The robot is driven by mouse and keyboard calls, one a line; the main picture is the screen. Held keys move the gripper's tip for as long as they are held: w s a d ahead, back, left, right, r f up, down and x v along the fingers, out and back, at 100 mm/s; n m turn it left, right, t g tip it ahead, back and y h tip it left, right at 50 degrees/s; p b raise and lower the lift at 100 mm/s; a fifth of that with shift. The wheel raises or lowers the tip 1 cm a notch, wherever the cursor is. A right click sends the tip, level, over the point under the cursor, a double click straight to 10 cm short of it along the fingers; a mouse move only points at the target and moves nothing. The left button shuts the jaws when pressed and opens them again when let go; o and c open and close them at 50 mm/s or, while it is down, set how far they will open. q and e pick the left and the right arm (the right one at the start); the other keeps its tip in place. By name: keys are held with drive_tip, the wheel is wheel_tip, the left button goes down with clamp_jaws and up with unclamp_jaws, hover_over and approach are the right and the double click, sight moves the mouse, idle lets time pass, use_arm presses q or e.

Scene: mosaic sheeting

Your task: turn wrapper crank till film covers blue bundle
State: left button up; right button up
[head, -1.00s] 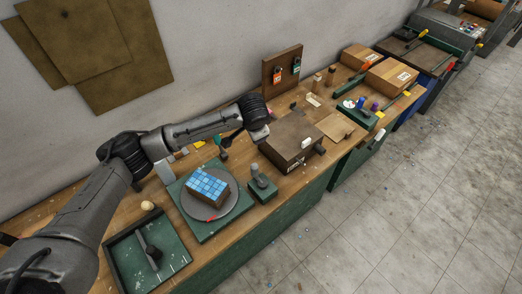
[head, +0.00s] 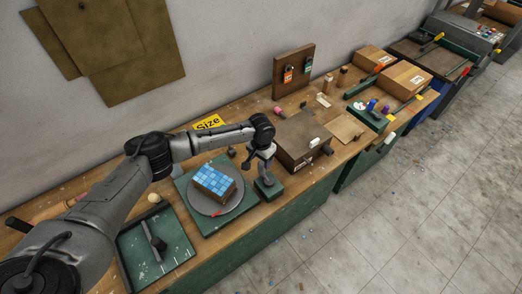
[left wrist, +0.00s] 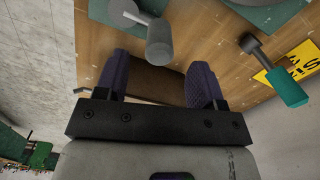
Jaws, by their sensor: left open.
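The blue bundle (head: 214,180), blue tiles on top and brown sides, sits on the grey round turntable (head: 207,207) of the wrapper's green base (head: 205,228). I cannot make out film on it. The crank, with a grey cylindrical handle, stands on a small green block (head: 270,189) right of the turntable. In the left wrist view the crank handle (left wrist: 160,42) lies ahead of the fingertips, near the gap between them. My left gripper (head: 267,169) is over the crank block, partly hiding the crank. Its two dark fingers (left wrist: 158,68) are apart. My right gripper is not in view.
A brown box (head: 303,139) stands right of the crank. A green tray (head: 158,250) with a dark tool lies front left. A yellow size sign (head: 208,122) lies behind the arm. A green-handled tool (left wrist: 285,87) shows in the left wrist view. Cartons (head: 404,77) stand farther right.

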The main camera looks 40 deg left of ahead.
sight(261, 163)
use_arm(q)
drive_tip(key=shift+f, duration=3.1)
